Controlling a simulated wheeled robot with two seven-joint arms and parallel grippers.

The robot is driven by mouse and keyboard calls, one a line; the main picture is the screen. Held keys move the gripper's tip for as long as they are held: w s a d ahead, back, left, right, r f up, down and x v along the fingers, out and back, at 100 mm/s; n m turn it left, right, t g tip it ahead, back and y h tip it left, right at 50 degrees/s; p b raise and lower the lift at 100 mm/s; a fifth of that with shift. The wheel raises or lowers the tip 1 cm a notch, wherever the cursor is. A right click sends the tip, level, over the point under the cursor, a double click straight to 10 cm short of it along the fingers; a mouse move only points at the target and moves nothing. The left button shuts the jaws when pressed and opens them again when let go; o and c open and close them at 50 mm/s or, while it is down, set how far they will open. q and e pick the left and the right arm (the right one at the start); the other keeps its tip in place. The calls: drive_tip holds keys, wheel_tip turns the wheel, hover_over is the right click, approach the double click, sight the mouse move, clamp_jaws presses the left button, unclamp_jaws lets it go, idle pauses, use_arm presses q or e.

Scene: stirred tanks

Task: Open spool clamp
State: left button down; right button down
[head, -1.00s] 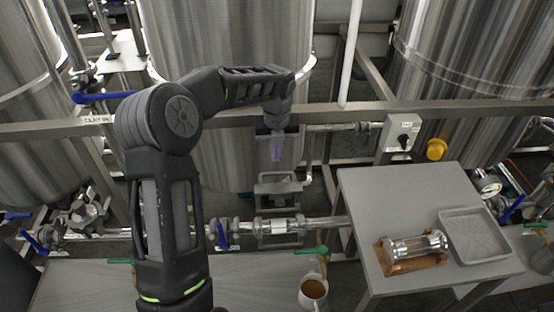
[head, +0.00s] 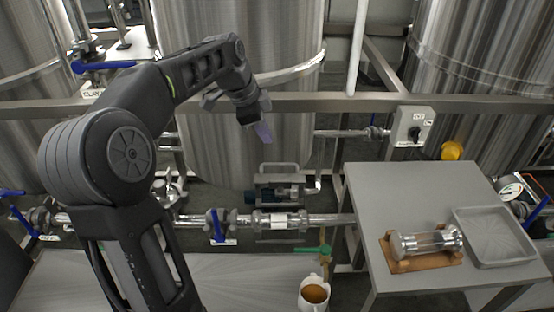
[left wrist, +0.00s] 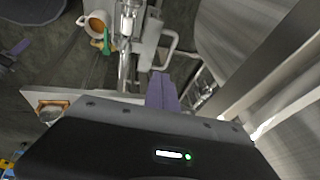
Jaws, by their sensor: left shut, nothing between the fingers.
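A horizontal steel pipe line crosses the middle of the head view, with a short spool section (head: 278,220) bearing a white band. Metal clamp-like fittings sit at its ends, one at its left (head: 245,221); they are too small to tell open from shut. My left gripper (head: 264,132) is shut and empty, above and behind the line, apart from it, in front of a tank. Its purple fingertips (left wrist: 163,88) show in the left wrist view, with part of the pipe line (left wrist: 125,45) beyond them. My right gripper is not in view.
A frame rail (head: 340,105) runs behind; blue-handled valves are at left.

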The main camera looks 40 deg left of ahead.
use_arm(q)
drive_tip(key=shift+f, duration=0.15)
approach(280, 165)
drive_tip(key=shift+d+f, duration=1.15)
drive_tip(key=shift+f, duration=0.05)
drive_tip(key=f, duration=0.1)
drive_tip(key=w+a+f, duration=0.1)
drive_tip(key=w+f, duration=0.1)
drive_tip(key=shift+w+a+f+p, duration=0.15)
drive_tip(key=shift+a+f+p, duration=0.15)
drive_tip(key=shift+p, duration=0.1)
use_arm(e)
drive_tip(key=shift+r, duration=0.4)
